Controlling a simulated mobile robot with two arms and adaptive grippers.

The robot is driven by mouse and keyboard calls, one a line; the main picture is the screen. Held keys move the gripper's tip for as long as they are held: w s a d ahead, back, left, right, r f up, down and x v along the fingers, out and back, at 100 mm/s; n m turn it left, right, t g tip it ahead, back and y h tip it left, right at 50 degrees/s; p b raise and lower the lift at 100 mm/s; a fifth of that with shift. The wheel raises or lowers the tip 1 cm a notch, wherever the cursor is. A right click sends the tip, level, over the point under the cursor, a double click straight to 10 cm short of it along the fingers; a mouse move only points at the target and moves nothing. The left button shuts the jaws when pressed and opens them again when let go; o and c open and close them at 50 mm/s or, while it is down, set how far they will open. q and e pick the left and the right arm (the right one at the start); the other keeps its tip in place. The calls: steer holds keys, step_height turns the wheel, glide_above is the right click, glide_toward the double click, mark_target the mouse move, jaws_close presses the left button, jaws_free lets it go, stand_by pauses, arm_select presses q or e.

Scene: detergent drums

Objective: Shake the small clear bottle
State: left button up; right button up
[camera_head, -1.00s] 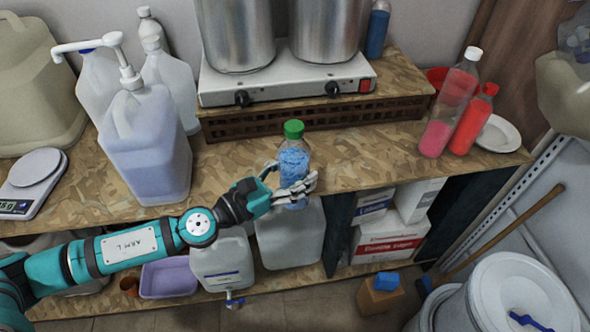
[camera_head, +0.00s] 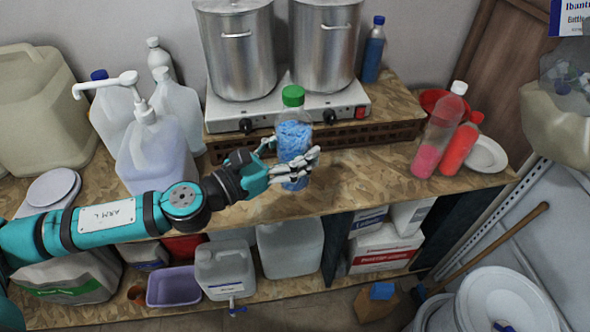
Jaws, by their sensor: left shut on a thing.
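The small clear bottle (camera_head: 294,134) has a green cap and blue granules inside. It is upright in front of the hot plate. My left gripper (camera_head: 293,165) is shut on its lower half, with the fingers wrapped around it. The bottle appears held above the front part of the wooden counter (camera_head: 365,172); whether its base touches the counter is hard to tell. My right gripper is not in view.
Two steel pots (camera_head: 238,52) stand on a hot plate (camera_head: 276,111) behind the bottle. A pump jug (camera_head: 155,155) is at left. A pink-filled bottle (camera_head: 436,135) and a red bottle (camera_head: 458,150) stand at right near a white plate (camera_head: 487,155). The counter between is clear.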

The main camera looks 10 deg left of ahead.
arm_select(q)
step_height(320, 180, down, 7)
steer(key=shift+s+f, duration=0.1)
steer(key=shift+s, duration=0.05)
steer(key=shift+f, duration=0.25)
step_height(320, 180, up, 7)
steer(key=shift+r, duration=0.15)
step_height(320, 180, down, 7)
steer(key=shift+d+r, duration=0.1)
steer(key=shift+r, duration=0.05)
steer(key=shift+f, duration=0.3)
steer(key=r, duration=0.6)
steer(key=shift+a+r, duration=0.2)
steer(key=shift+r, duration=0.45)
steer(key=f, duration=0.6)
steer(key=shift+d+f, duration=0.2)
steer(key=shift+f, duration=0.15)
steer(key=shift+a+f, duration=0.1)
steer(key=shift+f, duration=0.2)
step_height(320, 180, up, 7)
steer(key=shift+r, duration=0.15)
step_height(320, 180, down, 7)
steer(key=shift+r, duration=0.15)
steer(key=shift+f, duration=0.3)
step_height(320, 180, up, 7)
steer(key=shift+r, duration=0.15)
step_height(320, 180, down, 7)
steer(key=shift+r, duration=0.15)
steer(key=shift+f, duration=0.3)
